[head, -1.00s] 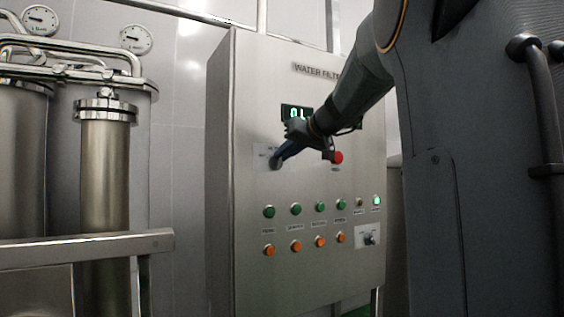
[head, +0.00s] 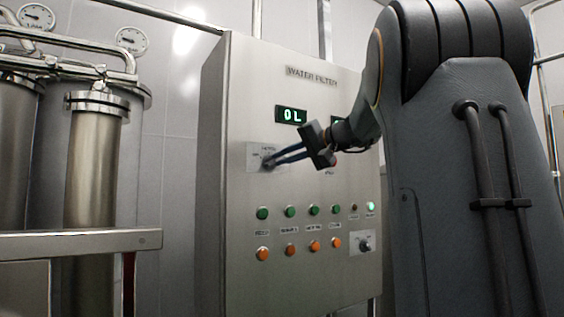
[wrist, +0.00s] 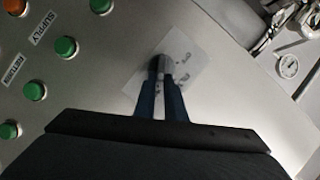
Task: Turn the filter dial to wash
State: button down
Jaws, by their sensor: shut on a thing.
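The filter dial (head: 268,162) sits on a pale label plate (head: 253,150) on the front of the water filter cabinet (head: 305,278), below a green display (head: 291,115). My gripper (head: 273,160) reaches in from the right, and its two blue fingers are closed on the dial. In the wrist view my gripper (wrist: 160,68) has its fingertips on the dial, with the label plate (wrist: 184,58) around it. The fingertips hide most of the dial, and the label's words are too small to read, so its setting cannot be told.
Rows of green buttons (head: 290,211) and orange buttons (head: 290,249) lie below the dial. A second knob (head: 364,244) is at the lower right. Steel filter tanks (head: 92,165) and a rail (head: 80,244) stand to the left.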

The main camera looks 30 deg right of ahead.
jog(key=shift+f, duration=0.1)
dwell(0.3)
jog(key=c, duration=1.8)
grip_release()
jog(key=shift+d, duration=0.1)
jog(key=shift+b+v, duration=0.8)
jog(key=shift+v, duration=3.1)
jog(key=shift+f, duration=0.15)
